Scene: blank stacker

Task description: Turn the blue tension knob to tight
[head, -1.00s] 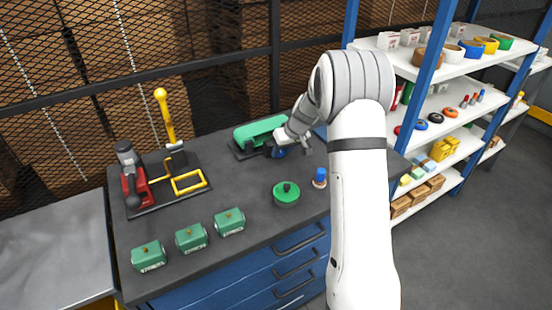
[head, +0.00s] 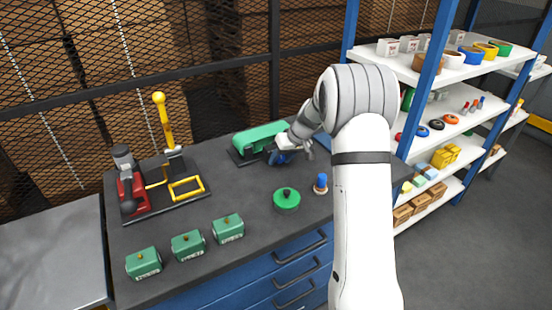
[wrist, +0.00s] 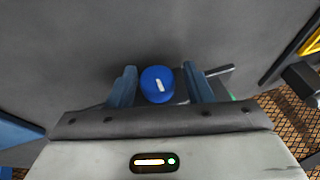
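The blue tension knob (wrist: 157,84) is a round cap with a short white mark, which runs nearly up and down in the wrist view. My gripper (wrist: 161,87) is open, with one blue finger on each side of the knob. A gap shows on the right of the knob and a narrower one on the left. I cannot tell how deep the fingers reach beside it. In the head view my gripper (head: 284,157) is low at the front right of the green machine (head: 259,137), and it hides most of the knob there.
A green round piece with a black knob (head: 286,199) and a blue-topped peg (head: 320,184) stand nearer on the dark bench (head: 245,190). Several green blocks (head: 187,244) line its front left. A red and yellow fixture (head: 168,190) stands at the left. Shelves (head: 440,130) rise at right.

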